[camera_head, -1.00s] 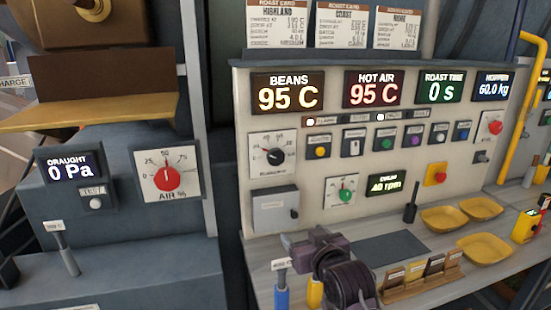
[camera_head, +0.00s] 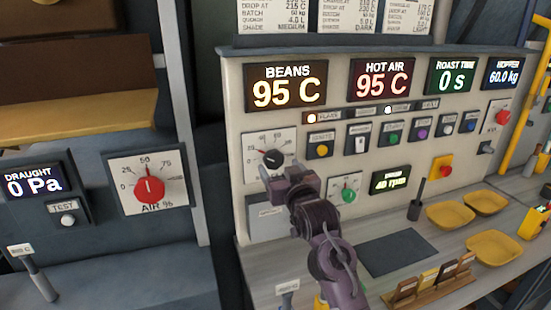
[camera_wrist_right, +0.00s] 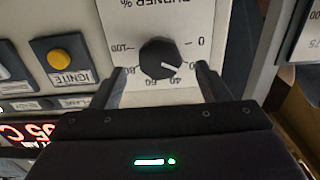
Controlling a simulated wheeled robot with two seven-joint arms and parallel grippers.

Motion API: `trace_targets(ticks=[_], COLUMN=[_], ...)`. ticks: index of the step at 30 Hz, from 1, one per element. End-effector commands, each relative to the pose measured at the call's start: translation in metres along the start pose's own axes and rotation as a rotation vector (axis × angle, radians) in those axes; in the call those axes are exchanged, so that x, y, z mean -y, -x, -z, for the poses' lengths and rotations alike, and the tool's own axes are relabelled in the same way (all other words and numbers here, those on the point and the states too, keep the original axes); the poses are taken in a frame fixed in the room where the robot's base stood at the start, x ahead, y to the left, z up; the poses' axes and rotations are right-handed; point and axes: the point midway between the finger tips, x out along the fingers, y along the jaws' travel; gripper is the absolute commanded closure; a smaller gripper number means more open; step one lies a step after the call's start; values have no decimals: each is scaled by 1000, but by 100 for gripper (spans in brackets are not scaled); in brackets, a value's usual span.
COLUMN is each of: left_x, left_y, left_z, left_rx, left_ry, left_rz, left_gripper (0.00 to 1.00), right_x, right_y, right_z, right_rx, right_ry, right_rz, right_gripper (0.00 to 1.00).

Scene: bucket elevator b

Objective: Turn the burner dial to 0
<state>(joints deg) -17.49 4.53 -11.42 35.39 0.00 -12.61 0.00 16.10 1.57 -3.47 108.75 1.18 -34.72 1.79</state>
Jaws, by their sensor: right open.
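The burner dial (camera_head: 272,160) is a black knob with a white pointer on a white scale panel under the BEANS display. In the right wrist view the dial (camera_wrist_right: 158,57) appears upside down, its pointer between the 20 and 40 side of the scale, away from the 0 mark. My right gripper (camera_head: 276,180) is just below and in front of the dial in the head view. In the wrist view its open fingers (camera_wrist_right: 160,76) stand on either side of the dial, with gaps. The left gripper is out of view.
The IGNITE button (camera_wrist_right: 62,61) sits beside the dial panel. The red air dial (camera_head: 149,190) is on a separate cabinet at left. A green drum dial (camera_head: 348,196) is lower right. Yellow trays (camera_head: 493,247) and a card rack (camera_head: 430,285) stand on the bench.

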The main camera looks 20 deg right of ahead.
Motion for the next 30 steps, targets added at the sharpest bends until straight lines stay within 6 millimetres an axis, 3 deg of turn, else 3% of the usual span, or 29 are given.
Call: trace_targets(ticks=[5,15,18,27,30], left_x=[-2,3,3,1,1], left_y=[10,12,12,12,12], left_z=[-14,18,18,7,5], left_rx=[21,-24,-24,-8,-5], left_ry=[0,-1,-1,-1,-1], left_rz=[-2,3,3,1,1], left_gripper=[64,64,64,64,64], right_x=[0,0,0,0,0], right_y=[-24,-34,-34,-34,-34], right_z=[2,-1,0,-1,0], right_rx=[1,1,1,1,1], right_ry=[0,0,0,0,1], right_rz=[0,1,0,1,1], right_gripper=[31,31,32,71,74])
